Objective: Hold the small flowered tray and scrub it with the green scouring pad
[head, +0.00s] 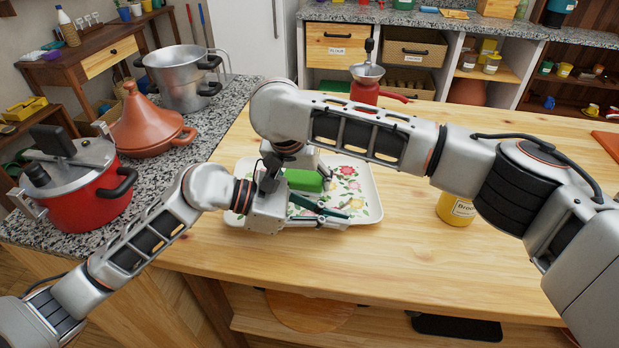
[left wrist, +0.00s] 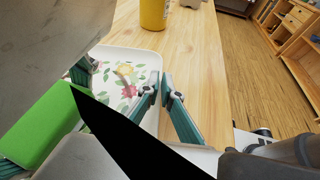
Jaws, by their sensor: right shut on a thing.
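The flowered tray (head: 368,205), white with red, yellow and green flowers, lies on the wooden counter. Its right part also shows in the left wrist view (left wrist: 112,60). The green scouring pad (head: 306,180) is over the tray's left half; it fills the lower left of the left wrist view (left wrist: 40,128). My right gripper (head: 296,180) is shut on the pad; its fingers are partly hidden by the arms. My left gripper (head: 333,216) is at the tray's near rim, its teal fingers (left wrist: 158,90) apart with a narrow gap. I cannot tell whether they touch the rim.
A yellow canister (head: 457,212) stands right of the tray, partly behind my right arm. A red grinder (head: 366,88) is behind. A red pressure cooker (head: 85,190), clay tagine (head: 148,125) and steel pot (head: 180,78) stand on the granite at left.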

